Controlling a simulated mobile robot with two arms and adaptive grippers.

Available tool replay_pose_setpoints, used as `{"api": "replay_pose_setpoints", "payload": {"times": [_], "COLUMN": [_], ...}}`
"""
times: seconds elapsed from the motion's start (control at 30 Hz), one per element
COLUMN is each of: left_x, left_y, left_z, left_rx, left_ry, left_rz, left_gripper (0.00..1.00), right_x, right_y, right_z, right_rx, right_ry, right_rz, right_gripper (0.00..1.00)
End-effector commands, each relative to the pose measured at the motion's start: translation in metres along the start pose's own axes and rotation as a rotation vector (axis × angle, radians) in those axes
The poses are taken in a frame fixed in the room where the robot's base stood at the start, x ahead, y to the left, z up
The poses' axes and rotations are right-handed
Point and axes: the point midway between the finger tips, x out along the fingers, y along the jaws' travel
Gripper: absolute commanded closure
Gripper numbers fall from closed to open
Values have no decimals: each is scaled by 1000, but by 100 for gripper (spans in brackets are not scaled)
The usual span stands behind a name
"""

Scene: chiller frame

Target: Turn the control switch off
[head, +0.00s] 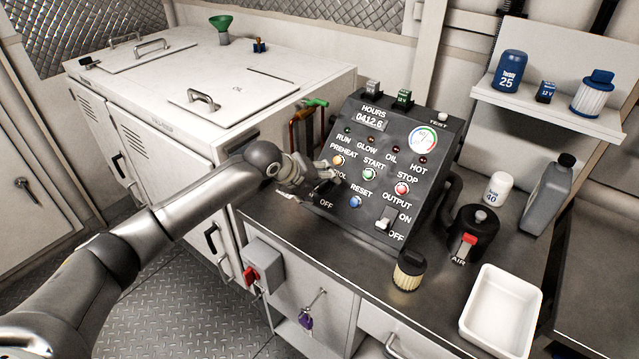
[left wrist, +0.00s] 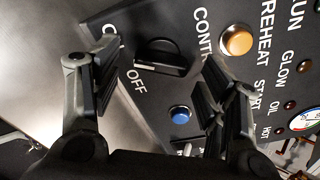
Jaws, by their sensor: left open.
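The control switch (left wrist: 166,58) is a black rotary knob with a raised bar on the dark control panel (head: 368,142). In the left wrist view an "OFF" label stands beside it and part of "CONTROL" shows above the right finger. In the head view my gripper mostly hides the switch. My left gripper (head: 322,179) is open at the panel's left side. In the left wrist view its fingers (left wrist: 158,78) stand on either side of the knob, with visible gaps. I cannot tell the depth between fingertips and knob. My right gripper is not in view.
Near the knob are the orange preheat button (head: 338,160) and blue reset button (head: 355,202). A white output rocker (head: 386,219) is at lower right. A tan-and-black filter (head: 408,271), an air canister (head: 474,232) and a white tray (head: 500,311) stand on the bench.

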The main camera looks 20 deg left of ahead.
Motion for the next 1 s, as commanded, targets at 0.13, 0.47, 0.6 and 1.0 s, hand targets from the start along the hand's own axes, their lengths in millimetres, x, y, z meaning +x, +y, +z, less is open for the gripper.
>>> {"api": "replay_pose_setpoints", "payload": {"times": [0.13,0.47,0.6,1.0], "left_x": [8,10,10,9], "left_y": [0,0,0,0], "left_z": [0,0,0,0], "left_rx": [0,1,0,-14], "left_ry": [0,0,0,0], "left_rz": [-1,-1,0,-1], "left_gripper": [32,36,54,78], "right_x": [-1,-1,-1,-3], "right_y": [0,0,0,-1], "right_z": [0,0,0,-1], "right_rx": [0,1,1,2], "right_ry": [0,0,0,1], "right_rz": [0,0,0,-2], "right_gripper": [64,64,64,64]}}
